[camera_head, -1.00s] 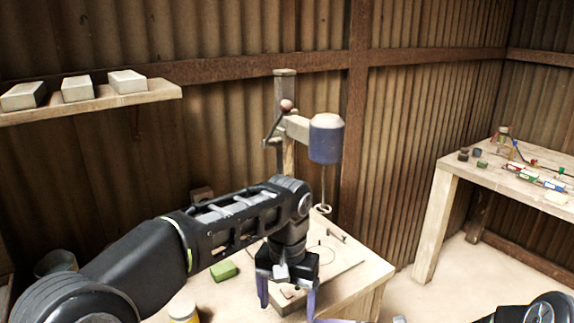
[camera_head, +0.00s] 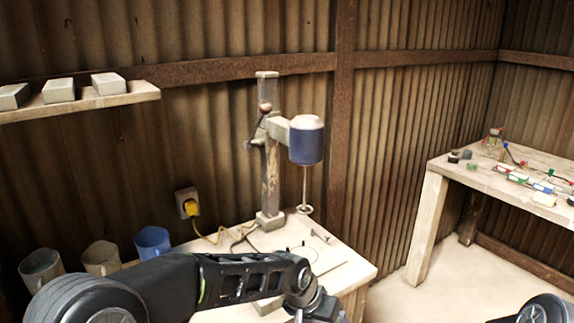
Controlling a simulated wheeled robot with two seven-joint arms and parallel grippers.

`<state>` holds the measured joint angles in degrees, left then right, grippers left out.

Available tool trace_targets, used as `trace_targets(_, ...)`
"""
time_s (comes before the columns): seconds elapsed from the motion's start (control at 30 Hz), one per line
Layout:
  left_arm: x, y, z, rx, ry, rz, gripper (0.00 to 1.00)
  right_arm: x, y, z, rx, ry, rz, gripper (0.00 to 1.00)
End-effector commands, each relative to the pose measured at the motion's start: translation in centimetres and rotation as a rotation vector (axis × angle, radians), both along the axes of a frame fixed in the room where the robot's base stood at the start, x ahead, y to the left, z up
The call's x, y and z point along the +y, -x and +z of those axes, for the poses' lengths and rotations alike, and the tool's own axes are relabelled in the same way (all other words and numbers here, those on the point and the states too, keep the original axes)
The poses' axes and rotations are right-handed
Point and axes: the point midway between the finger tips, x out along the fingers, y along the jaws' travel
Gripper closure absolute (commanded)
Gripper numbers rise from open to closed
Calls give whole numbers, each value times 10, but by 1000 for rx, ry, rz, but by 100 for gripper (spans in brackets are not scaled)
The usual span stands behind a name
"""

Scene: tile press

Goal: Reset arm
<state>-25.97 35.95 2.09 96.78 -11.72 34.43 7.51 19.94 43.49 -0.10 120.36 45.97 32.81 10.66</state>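My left arm comes in low from the left and reaches across the front of the press table. My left gripper (camera_head: 320,308) is at the bottom edge of the view, in front of the table; its fingertips are cut off, so I cannot see its opening or anything in it. Of my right arm only a rounded dark joint shows at the bottom right corner; its gripper is out of view. The press (camera_head: 268,160) stands upright on the table (camera_head: 352,270) with its blue head (camera_head: 306,145) raised above the board (camera_head: 325,258).
Three mugs, including a blue one (camera_head: 152,242), stand left of the press. A yellow plug sits in a wall outlet (camera_head: 187,202). A shelf (camera_head: 135,95) holds three pale blocks. A side table (camera_head: 436,172) with small coloured items stands at the right. Floor between the tables is clear.

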Motion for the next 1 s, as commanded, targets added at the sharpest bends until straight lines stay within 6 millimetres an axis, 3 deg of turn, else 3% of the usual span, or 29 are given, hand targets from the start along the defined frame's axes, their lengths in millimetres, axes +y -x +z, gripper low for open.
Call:
trace_targets(0.03,5,9,-36,13,24,14,21,-6,19,-21,-35,93,87,17)
trace_targets(0.1,17,26,-88,21,72,56,21,-18,43,-50,-126,243,246,17)
trace_targets(0.2,47,63,-157,49,116,151,21,-26,62,-74,-294,400,475,17)
trace_targets(0.3,84,113,-210,100,128,257,21,-18,74,-83,-464,472,665,17)
trace_targets(0.4,116,171,-246,178,119,358,21,0,88,-82,-596,480,799,17)
trace_targets(0.5,137,223,-267,278,100,431,21,18,107,-80,-653,446,881,17)
trace_targets(0.63,153,265,-282,387,89,494,21,32,128,-80,-649,404,934,17)
trace_targets(1.0,161,268,-287,408,92,533,21,35,128,-80,-650,399,943,17)
